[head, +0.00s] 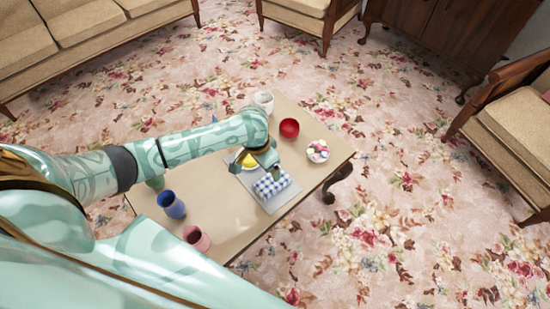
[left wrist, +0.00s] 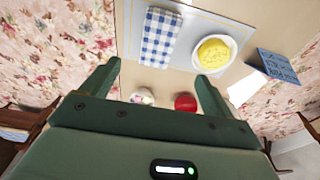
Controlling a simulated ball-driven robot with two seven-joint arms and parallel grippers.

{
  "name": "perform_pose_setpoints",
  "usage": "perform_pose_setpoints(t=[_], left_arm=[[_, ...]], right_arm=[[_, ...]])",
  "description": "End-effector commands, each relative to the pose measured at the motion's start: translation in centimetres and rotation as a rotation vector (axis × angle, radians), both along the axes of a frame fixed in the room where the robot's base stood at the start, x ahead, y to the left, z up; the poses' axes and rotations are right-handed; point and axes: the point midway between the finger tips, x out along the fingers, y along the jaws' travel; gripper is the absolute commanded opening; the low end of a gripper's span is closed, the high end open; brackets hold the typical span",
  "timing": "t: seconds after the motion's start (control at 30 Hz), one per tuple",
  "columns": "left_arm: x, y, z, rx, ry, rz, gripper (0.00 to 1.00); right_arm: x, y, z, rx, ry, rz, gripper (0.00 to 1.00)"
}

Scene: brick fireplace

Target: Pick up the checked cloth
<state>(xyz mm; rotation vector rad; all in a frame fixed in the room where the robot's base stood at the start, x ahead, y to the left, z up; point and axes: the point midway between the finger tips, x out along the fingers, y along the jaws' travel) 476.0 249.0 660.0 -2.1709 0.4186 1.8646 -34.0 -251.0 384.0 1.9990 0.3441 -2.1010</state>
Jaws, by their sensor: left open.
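The blue-and-white checked cloth (head: 272,184) lies folded on a pale grey mat (head: 285,199) on the low table. It also shows in the left wrist view (left wrist: 160,38), beyond the fingers. My left gripper (head: 268,166) hangs over the table close to the cloth. In the left wrist view its two fingers (left wrist: 160,76) are wide apart with nothing between them. The cloth appears apart from the fingers. My right gripper is not in view.
A white bowl with yellow contents (left wrist: 214,52) sits beside the cloth, near a blue sign (left wrist: 272,66). The wooden table (head: 225,221) also bears a red bowl (head: 289,128), a patterned dish (head: 318,151), a white cup (head: 263,101), a blue cup (head: 171,204) and a pink cup (head: 196,238).

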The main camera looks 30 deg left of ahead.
Motion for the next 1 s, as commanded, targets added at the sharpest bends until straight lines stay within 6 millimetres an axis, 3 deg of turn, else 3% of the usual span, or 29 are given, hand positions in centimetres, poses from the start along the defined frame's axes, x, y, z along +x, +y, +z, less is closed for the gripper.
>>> perform_pose_setpoints(t=[0.03,0.1,0.3,0.53,0.8,1.0], left_arm=[[0.0,-0.1,-2.5,-0.002,0.010,0.001,0.87],[0.2,-0.2,-4.5,-0.001,0.012,0.000,0.87],[0.9,-0.5,-8.2,-0.001,0.008,-0.001,0.87],[1.2,-0.6,-9.7,-0.002,0.004,0.000,0.87],[1.8,-1.0,-13.8,0.000,0.008,0.000,0.87],[2.0,-1.0,-13.8,0.001,0.000,-0.001,0.87]], right_arm=[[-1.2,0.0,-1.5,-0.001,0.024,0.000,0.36],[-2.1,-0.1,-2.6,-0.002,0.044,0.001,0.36],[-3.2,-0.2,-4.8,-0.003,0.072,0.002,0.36],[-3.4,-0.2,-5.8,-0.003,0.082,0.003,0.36],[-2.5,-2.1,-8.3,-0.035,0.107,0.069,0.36],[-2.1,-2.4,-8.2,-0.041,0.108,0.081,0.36]])
